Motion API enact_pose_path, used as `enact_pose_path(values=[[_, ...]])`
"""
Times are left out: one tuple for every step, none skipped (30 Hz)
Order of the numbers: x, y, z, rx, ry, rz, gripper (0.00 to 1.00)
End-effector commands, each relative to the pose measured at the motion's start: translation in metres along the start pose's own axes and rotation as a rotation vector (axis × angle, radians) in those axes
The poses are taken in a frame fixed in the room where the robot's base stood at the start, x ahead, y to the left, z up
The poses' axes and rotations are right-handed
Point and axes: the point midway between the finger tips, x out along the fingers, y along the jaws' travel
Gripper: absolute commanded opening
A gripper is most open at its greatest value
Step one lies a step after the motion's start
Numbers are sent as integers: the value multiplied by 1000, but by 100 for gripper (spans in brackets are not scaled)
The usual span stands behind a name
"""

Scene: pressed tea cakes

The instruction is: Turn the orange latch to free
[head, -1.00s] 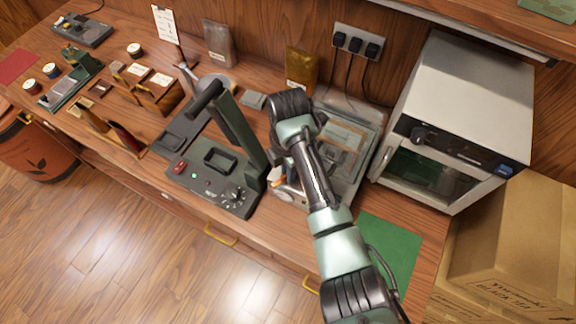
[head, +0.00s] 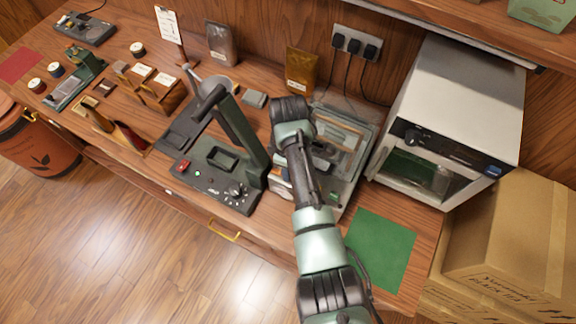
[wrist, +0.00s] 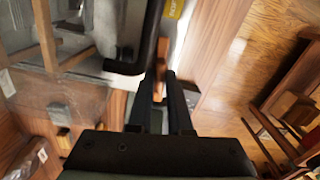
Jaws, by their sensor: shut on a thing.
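The orange latch (wrist: 158,84) shows in the wrist view as a small orange-brown piece between my gripper's dark fingertips (wrist: 165,82). My gripper is shut on it; the fingers cover part of it, so its exact angle is hard to tell. The latch sits at the edge of a machine with a clear cover (head: 352,136), beside a bent black handle (wrist: 146,50). In the head view my arm hides the latch and my fingers, in front of the machine's left side.
A dark press with a tall arm (head: 243,135) stands close to the left of my arm. A white oven (head: 465,95) stands at the right. A green mat (head: 380,250) lies clear at the front right. Cardboard boxes (head: 515,240) stand beside the counter.

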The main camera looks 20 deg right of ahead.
Motion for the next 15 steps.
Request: enact_pose_path(values=[[-1,1,1,29,-3,1,0],[-1,1,1,45,-2,1,0],[-1,1,1,65,-2,1,0],[-1,1,1,77,-3,1,0],[-1,1,1,91,-3,1,0],[-1,1,1,105,-3,1,0],[-1,1,1,115,-3,2,0],[-1,1,1,125,-3,2,0],[-1,1,1,135,-3,2,0],[-1,1,2,141,-3,2,0],[-1,1,2,147,-3,2,0],[-1,1,2,154,-4,2,0],[-1,1,2,158,-4,2,0],[-1,1,2,161,-4,2,0],[-1,1,2,164,-4,2,0]])
